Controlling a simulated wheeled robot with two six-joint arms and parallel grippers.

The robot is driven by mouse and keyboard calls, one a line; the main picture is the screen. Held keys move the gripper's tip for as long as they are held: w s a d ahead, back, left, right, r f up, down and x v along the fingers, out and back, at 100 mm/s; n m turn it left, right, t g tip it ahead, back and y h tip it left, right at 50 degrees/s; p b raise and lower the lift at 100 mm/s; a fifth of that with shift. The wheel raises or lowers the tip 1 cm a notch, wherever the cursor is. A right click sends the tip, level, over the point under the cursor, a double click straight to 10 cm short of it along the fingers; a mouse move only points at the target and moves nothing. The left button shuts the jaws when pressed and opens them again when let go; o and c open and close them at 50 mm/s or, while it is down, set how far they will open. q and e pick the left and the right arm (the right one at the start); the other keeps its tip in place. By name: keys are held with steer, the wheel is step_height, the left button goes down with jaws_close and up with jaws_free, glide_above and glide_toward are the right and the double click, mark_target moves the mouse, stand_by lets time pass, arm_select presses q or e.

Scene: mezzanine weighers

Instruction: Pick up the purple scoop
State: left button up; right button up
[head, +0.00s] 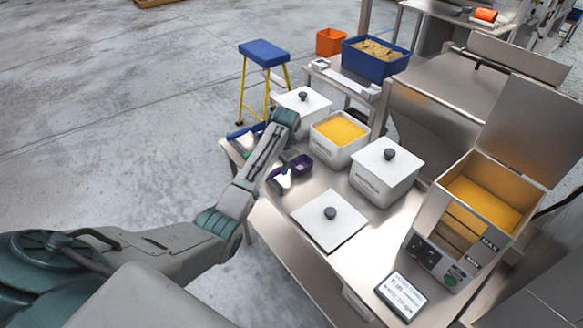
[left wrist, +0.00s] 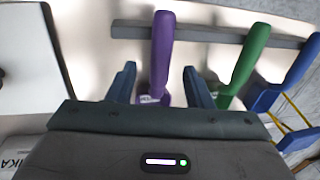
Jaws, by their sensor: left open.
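The purple scoop (head: 302,165) lies on the steel bench, its bowl showing in the head view beside my left gripper (head: 282,171). In the left wrist view the purple scoop (left wrist: 161,50) shows its handle, which runs between the two blue fingers of my left gripper (left wrist: 157,82). The fingers are open, one on each side of the handle, with a visible gap to both. The scoop's lower part is hidden behind the gripper body. My right gripper is not in view.
A green scoop (left wrist: 246,62) and a blue scoop (left wrist: 290,72) are close to the right in the wrist view, by a grey bar (left wrist: 215,33). A loose white lid (head: 329,219), an open yellow-filled tub (head: 325,151) and lidded tubs (head: 381,178) stand nearby.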

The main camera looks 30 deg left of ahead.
mark_target(279, 168)
arm_select(q)
steer(key=shift+f, duration=0.25)
steer(key=f, duration=0.1)
steer(key=f+p, duration=0.1)
steer(key=f, duration=0.1)
steer(key=shift+w+a+f+p, duration=0.1)
steer(key=shift+w+a+p, duration=0.2)
steer(key=shift+p, duration=0.05)
steer(key=shift+w+a+f, duration=0.1)
steer(key=shift+f, duration=0.5)
steer(key=c, duration=0.9)
jaws_close()
steer(key=shift+r, duration=0.15)
